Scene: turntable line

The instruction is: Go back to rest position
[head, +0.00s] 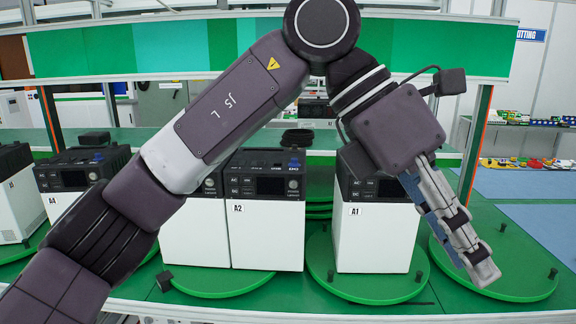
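My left arm crosses the head view from the lower left, bends at the top and comes down on the right. My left gripper (476,268) points down and to the right, above an empty green turntable (525,285) at the right. Its fingers show nearly edge-on, so the gap between them cannot be judged. No object shows in it. My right gripper is out of view.
White and black units stand on the green line: A1 (376,238) on a round turntable (340,285), A2 (266,235), and A4 (62,197). Another unit (15,205) stands at the far left. A green shelf panel (440,48) spans the back.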

